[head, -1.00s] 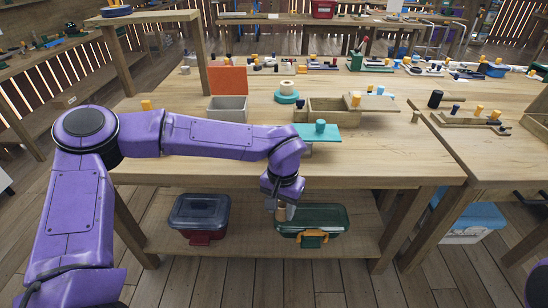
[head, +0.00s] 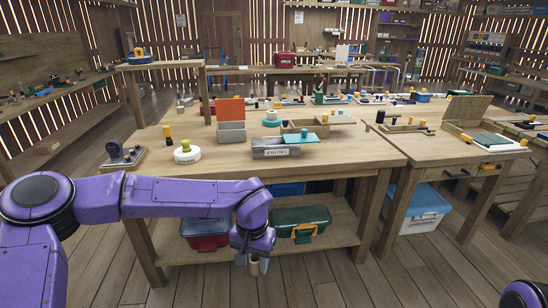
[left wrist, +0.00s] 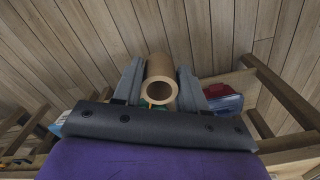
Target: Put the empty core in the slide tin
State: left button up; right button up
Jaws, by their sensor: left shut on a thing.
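The empty core, a hollow tan tube (head: 254,269), is held in my left gripper (head: 253,262), low in front of the table. In the left wrist view the core (left wrist: 160,80) sits between the two grey fingers, its open end facing the camera. The slide tin looks to be the grey metal box (head: 272,153) with a white label near the table's front edge. Its teal lid (head: 300,138) with a knob lies toward the right, and the left part of the top looks uncovered. My right gripper is out of view.
A grey box (head: 231,132) with a raised orange lid and a wooden box (head: 292,128) stand behind the tin. A white round container (head: 187,154) is to its left. A red-blue bin (head: 205,233) and a green bin (head: 300,220) sit on the lower shelf.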

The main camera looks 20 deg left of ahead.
aim_at(275, 152)
jog(key=z, duration=0.55)
jog(key=i, duration=1.55)
jog(key=u, duration=0.5)
